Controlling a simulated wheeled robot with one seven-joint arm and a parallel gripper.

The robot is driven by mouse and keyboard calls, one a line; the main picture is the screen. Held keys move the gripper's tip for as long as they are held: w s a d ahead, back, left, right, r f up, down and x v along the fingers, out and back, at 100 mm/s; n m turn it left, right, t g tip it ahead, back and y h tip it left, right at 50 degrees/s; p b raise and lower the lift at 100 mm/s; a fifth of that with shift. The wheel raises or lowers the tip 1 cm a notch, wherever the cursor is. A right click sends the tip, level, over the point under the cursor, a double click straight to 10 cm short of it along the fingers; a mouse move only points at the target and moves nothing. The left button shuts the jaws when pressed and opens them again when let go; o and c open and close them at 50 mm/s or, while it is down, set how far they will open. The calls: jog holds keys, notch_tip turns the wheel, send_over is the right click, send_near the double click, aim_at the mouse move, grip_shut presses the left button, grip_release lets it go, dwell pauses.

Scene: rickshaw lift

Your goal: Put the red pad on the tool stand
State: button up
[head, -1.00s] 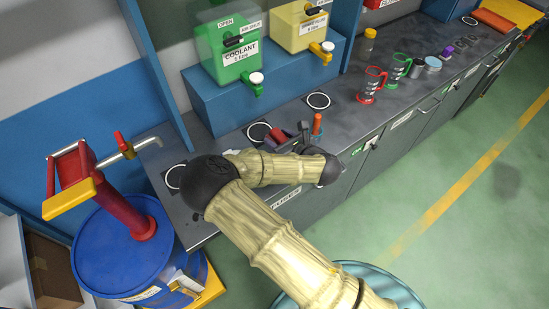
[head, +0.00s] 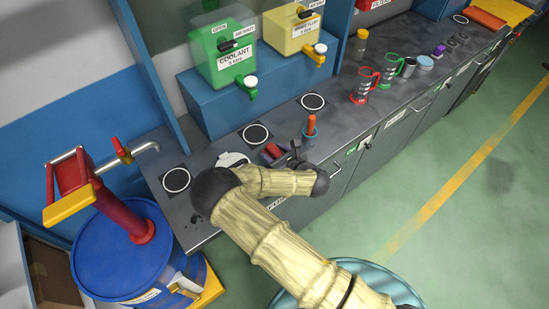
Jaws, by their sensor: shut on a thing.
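The red pad (head: 273,150) shows as a small red piece at the bench's front part, in or just over a dark grey holder (head: 265,159). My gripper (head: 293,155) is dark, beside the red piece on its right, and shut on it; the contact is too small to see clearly. A teal cup (head: 309,136) with an orange-handled tool (head: 311,122) stands just behind and right of my gripper. I cannot tell whether this cup or the grey holder is the tool stand. My forearm hides part of the bench front.
Empty ringed spots (head: 256,134) lie on the bench. A white item (head: 232,159) lies left of the holder. Green (head: 222,60) and yellow (head: 293,30) dispensers stand on a blue shelf behind. Red (head: 364,84) and green jugs stand right. A blue drum (head: 120,250) is at left.

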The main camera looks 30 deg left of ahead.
jog(key=shift+f+p, duration=0.35)
jog(key=shift+f, duration=1.3)
jog(key=shift+f, duration=0.15)
jog(key=o, duration=1)
jog(key=shift+r, duration=0.2)
jog(key=shift+s+d, duration=0.15)
jog(key=shift+d, duration=0.25)
jog(key=b+v, duration=0.2)
jog(key=v, duration=0.9)
jog(key=shift+s+r+b, duration=0.1)
jog(key=shift+s+b, duration=0.05)
jog(key=shift+b, duration=0.15)
